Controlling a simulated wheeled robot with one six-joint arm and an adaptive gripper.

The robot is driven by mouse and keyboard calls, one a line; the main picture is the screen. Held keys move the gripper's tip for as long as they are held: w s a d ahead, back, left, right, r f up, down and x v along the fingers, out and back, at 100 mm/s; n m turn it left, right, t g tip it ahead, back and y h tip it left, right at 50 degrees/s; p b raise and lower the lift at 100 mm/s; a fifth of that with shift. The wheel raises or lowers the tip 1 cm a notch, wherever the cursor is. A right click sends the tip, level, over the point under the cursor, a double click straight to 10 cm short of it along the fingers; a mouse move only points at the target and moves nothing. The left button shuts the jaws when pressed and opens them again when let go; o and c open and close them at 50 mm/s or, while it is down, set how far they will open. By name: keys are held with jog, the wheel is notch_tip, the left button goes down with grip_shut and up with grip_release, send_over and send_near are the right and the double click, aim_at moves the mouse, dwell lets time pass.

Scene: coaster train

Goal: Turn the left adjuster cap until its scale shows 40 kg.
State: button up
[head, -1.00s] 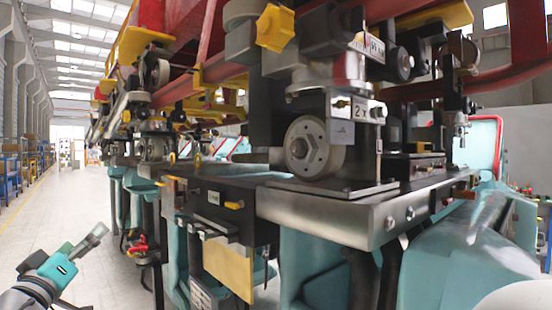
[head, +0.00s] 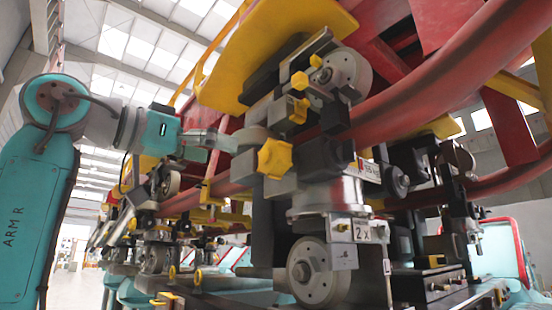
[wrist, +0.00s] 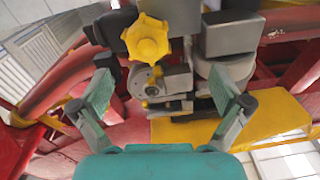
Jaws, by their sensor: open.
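A yellow star-shaped knob (head: 274,158), which I take for the adjuster cap, sits on the left of the grey clamp assembly. A small white plate (head: 367,170) to its right carries scale-like lettering with a dark red mark; I cannot read its value surely. My gripper (head: 218,142) is open and empty, just left of the knob in the head view. In the wrist view the knob (wrist: 146,38) shows beyond my two spread fingers (wrist: 163,88), toward the top and slightly left of their middle. The gripper appears apart from it.
A thick red rail (head: 430,85) runs diagonally behind and above. A grey wheel (head: 318,272) and a "2" plate (head: 362,231) are below. Smaller yellow knobs (head: 300,81) sit above. Free air is at the left.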

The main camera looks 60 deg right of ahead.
aim_at(267, 156)
jog(key=shift+m+y, duration=0.3)
jog(key=x, duration=0.3)
jog(key=s+r+x, duration=0.1)
jog(key=x, duration=0.7)
jog(key=shift+s+a+r, duration=0.15)
jog(key=shift+s+a, duration=0.05)
jog(key=shift+s, duration=0.3)
jog(key=c, duration=1.1)
